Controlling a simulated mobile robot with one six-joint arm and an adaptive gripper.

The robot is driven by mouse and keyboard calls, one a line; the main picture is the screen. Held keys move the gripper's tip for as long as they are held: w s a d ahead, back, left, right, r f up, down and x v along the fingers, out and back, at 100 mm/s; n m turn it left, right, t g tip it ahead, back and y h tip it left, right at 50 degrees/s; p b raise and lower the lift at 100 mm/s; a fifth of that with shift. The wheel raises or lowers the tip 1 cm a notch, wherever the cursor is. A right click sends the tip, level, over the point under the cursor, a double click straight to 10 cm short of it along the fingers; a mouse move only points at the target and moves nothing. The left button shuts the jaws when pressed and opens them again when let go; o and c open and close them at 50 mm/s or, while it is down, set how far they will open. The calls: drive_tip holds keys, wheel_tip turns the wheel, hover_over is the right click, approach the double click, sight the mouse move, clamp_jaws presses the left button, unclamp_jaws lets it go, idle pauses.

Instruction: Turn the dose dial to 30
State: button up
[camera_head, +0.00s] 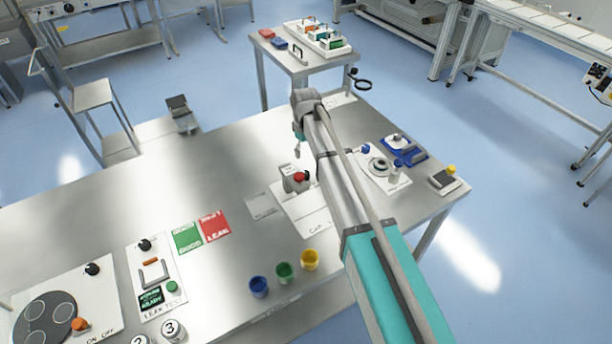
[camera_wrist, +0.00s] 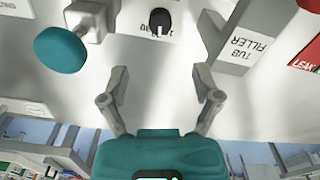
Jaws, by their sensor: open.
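The dose dial (camera_wrist: 159,21) is a small black knob with a white pointer mark, at the top middle of the wrist view. A printed label beside it appears upside down, and I cannot read the scale or the set number. I cannot pick out this dial with certainty in the head view. My gripper (camera_wrist: 161,75) is open and empty, its two fingers spread apart. The dial shows beyond the gap between them, apart from both fingertips. In the head view my gripper (camera_head: 298,149) hangs over the table, partly hidden by my arm.
A block labelled tub filler (camera_wrist: 241,45) stands right of the dial in the wrist view; a teal round part (camera_wrist: 60,50) stands left. On the metal table (camera_head: 225,165) are blue, green and yellow cups (camera_head: 285,273) and a red-topped fixture (camera_head: 297,180). The table's back left is mostly clear.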

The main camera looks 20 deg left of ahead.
sight(305, 173)
drive_tip(key=shift+f+b, duration=5.1)
drive_tip(key=shift+f, duration=0.25)
clamp_jaws()
